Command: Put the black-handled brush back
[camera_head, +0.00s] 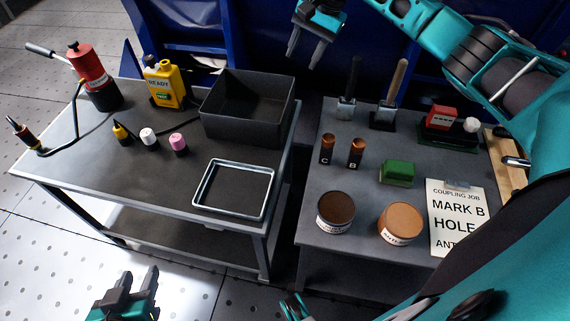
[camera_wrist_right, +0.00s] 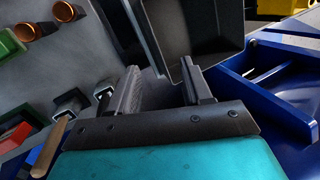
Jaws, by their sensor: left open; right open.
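The black-handled brush (camera_head: 354,78) stands upright at the back of the right table, its lower end at a small dark metal holder (camera_head: 346,107). Its bristles cannot be made out. My right gripper (camera_head: 306,52) is open and empty, up and to the left of the brush, beyond the tables' back edges. In the right wrist view my right gripper (camera_wrist_right: 165,88) shows two parted fingers with nothing between them; a small holder (camera_wrist_right: 103,90) shows beside the left finger. My left gripper (camera_head: 138,284) is open and empty at the bottom left, in front of the left table.
A wooden-handled brush (camera_head: 395,82) stands just right of the black-handled one. Two tins (camera_head: 336,212), a green block (camera_head: 397,173) and a sign (camera_head: 456,215) share the right table (camera_head: 310,180). A deep black bin (camera_head: 247,128) and a shallow tray (camera_head: 197,195) are on the left table.

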